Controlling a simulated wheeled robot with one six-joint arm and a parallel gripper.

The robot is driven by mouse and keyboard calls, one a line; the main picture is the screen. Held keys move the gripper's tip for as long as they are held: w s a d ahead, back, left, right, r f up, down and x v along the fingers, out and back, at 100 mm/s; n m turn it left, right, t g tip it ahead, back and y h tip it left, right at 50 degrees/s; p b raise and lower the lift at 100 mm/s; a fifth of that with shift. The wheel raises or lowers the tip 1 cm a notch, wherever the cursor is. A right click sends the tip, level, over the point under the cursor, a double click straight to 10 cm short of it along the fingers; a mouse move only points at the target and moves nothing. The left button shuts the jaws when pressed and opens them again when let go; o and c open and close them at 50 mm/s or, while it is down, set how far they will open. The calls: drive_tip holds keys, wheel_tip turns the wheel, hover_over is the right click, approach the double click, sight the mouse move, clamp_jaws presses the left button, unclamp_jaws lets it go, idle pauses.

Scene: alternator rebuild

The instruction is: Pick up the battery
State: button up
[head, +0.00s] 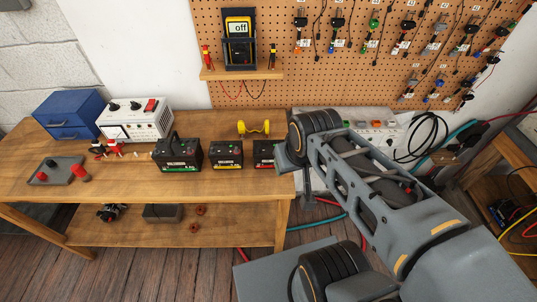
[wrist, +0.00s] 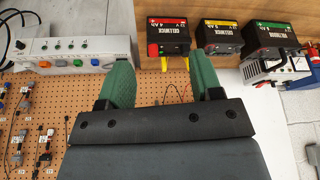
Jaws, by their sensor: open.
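Three black batteries stand in a row on the wooden workbench (head: 120,180). The largest has a green stripe (head: 178,156), the middle one a yellow stripe (head: 226,155), and the smallest a red stripe (head: 264,154), partly hidden by my arm in the head view. In the wrist view, which looks turned over, the red-striped battery (wrist: 168,40) is at top centre, with the yellow-striped (wrist: 219,40) and green-striped (wrist: 277,38) batteries to its right. My gripper (wrist: 163,78) is open and empty, its green fingers apart from all the batteries. The gripper is hidden behind my arm in the head view.
A yellow dumbbell-shaped object (head: 254,128) lies behind the batteries. A white power supply (head: 137,119), blue drawer box (head: 70,115) and grey tray (head: 62,172) stand at left. The multimeter shelf (head: 241,74) and pegboard (head: 270,25) rise behind. Bare bench lies before the batteries.

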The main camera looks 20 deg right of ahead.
drive_tip(key=o, duration=0.7)
drive_tip(key=w+d+f+m+g+b, duration=0.1)
drive_tip(key=d+f, duration=0.1)
drive_tip(key=f, duration=0.1)
drive_tip(key=w+d+f+m+g, duration=0.1)
drive_tip(key=d+f+m, duration=0.1)
drive_tip(key=f, duration=0.2)
drive_tip(key=d+f+m+g+y+b, duration=0.1)
drive_tip(key=d+f+g, duration=0.1)
drive_tip(key=f, duration=0.1)
drive_tip(key=shift+w+d+f+m+b, duration=0.25)
drive_tip(key=shift+w+d+m+b, duration=0.05)
drive_tip(key=shift+w+d+b, duration=0.1)
drive_tip(key=shift+o, duration=0.2)
drive_tip(key=m+t+y+b, duration=0.1)
drive_tip(key=m+t+y, duration=0.3)
drive_tip(key=m+y, duration=1.2)
approach(269, 153)
drive_tip(key=w, duration=0.2)
drive_tip(key=w+a, duration=0.1)
drive_tip(key=shift+f, duration=0.4)
drive_tip(key=shift+r+p+x, duration=0.1)
drive_tip(key=shift+p+x, duration=0.25)
drive_tip(key=shift+x, duration=1.2)
drive_tip(key=shift+r+p+x, duration=0.15)
drive_tip(key=shift+p+x, duration=0.15)
drive_tip(key=shift+x, duration=1.25)
